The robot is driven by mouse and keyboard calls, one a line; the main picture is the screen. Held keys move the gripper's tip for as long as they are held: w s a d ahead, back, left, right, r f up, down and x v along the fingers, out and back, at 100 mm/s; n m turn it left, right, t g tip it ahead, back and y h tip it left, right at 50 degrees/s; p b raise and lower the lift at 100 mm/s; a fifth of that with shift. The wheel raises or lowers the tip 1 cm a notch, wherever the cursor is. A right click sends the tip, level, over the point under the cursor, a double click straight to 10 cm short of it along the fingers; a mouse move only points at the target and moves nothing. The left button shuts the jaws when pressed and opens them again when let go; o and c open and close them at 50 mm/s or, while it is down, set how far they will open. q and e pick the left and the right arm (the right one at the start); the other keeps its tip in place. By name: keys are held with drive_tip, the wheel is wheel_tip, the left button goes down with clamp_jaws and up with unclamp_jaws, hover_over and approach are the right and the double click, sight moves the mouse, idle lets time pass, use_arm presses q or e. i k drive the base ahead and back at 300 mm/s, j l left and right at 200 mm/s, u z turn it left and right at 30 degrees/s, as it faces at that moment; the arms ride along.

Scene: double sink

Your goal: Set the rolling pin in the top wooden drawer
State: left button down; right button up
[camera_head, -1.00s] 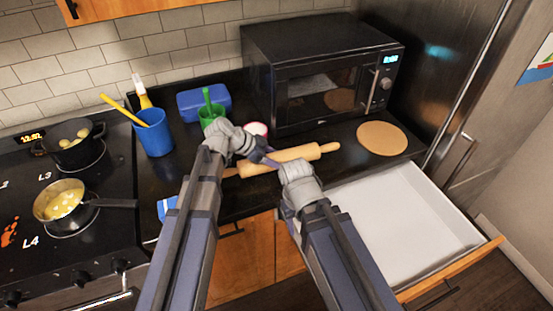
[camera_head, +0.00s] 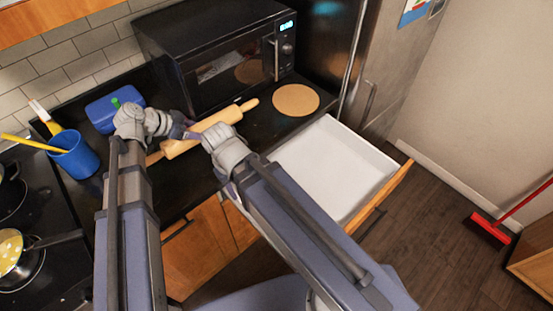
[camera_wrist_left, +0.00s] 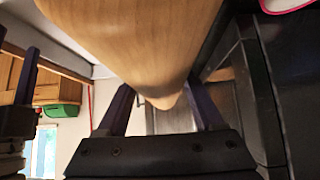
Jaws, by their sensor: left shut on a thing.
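The wooden rolling pin (camera_head: 222,118) lies slantwise in front of the microwave in the head view; I cannot tell whether it touches the counter. My left gripper (camera_head: 186,131) is shut on the pin near its middle. In the left wrist view the pin (camera_wrist_left: 140,35) fills the space at the fingers (camera_wrist_left: 160,110). My right gripper (camera_head: 207,137) is close beside the pin, its fingertips largely hidden by its own hand. The top wooden drawer (camera_head: 385,197) is pulled open to the right of my right arm; its white inside looks empty.
A black microwave (camera_head: 225,60) stands behind the pin, with a round wooden board (camera_head: 296,100) to its right. A blue cup (camera_head: 75,158), a blue box (camera_head: 105,112) and the stove pan (camera_head: 12,252) are at left. A red broom (camera_head: 488,229) stands at right.

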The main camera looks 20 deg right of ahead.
sight(301, 175)
drive_tip(key=k+l+z, duration=0.15)
drive_tip(key=l+z, duration=0.3)
drive_tip(key=l, duration=0.55)
drive_tip(key=l+z, duration=0.45)
drive_tip(key=l, duration=0.5)
